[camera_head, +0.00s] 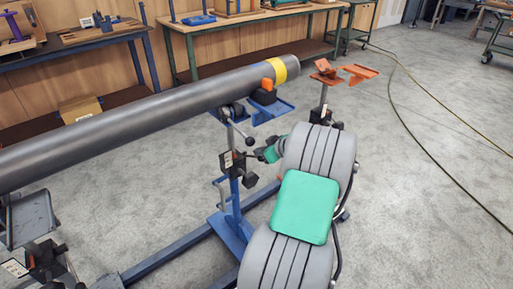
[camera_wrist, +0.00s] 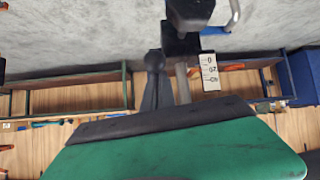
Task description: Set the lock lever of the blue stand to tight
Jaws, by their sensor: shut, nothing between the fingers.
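The blue stand (camera_head: 235,208) stands under the right part of the long grey pipe in the head view. A thin lever with a black ball knob (camera_head: 249,141) slants down to the right from the stand's upper post. A dark clamp block with a white scale label (camera_head: 227,161) sits lower on the post. My gripper (camera_head: 259,153) is shut and empty, just right of the post and just below the knob; contact cannot be told. In the wrist view, my dark fingers (camera_wrist: 154,80) are beside a grey rod and a dark block (camera_wrist: 188,14) with a scale label (camera_wrist: 210,72).
The grey pipe (camera_head: 150,110) with a yellow band lies above the stand. An orange-topped stand (camera_head: 324,90) is behind my arm. Blue floor rails (camera_head: 160,262) run from the stand's base. Workbenches (camera_head: 250,22) line the wall. A cable crosses the open floor at right.

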